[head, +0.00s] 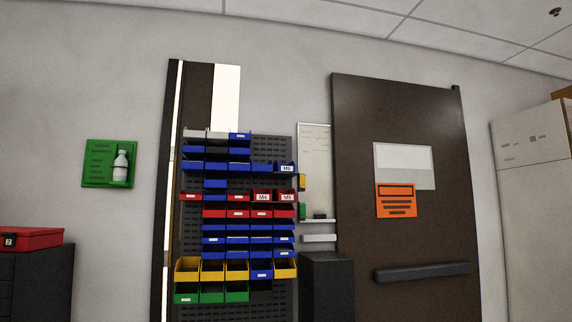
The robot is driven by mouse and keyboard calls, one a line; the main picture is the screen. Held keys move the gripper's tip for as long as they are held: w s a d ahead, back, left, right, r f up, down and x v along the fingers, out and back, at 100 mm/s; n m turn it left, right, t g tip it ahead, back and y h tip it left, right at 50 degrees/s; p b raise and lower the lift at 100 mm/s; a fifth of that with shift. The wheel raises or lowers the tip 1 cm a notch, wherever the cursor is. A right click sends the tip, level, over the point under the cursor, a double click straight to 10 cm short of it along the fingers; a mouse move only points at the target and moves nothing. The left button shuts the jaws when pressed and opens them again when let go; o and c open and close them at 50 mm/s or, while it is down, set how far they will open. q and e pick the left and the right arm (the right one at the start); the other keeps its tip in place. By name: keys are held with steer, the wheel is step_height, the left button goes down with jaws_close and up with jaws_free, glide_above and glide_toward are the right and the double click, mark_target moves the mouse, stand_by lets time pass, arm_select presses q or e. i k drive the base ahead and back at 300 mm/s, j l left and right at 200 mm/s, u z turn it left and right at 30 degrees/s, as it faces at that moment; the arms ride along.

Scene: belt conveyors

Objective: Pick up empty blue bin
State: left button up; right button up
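Several small blue bins hang in rows on a dark perforated rack in the middle of the head view. One blue bin (261,270) sits in the lower row beside yellow bins, and another blue bin (215,184) sits higher up. I cannot tell from here which bins are empty. Neither of my grippers is in view.
The rack (282,150) also holds red, yellow and green bins. A red case (30,238) lies on a dark cabinet at left. A pale cabinet (535,200) stands at right. The floor is not visible.

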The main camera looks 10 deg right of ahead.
mark_target(280, 167)
steer(key=i+z, duration=0.25)
steer(key=i, duration=0.3)
steer(key=i+j+z, duration=0.25)
steer(key=i, duration=0.25)
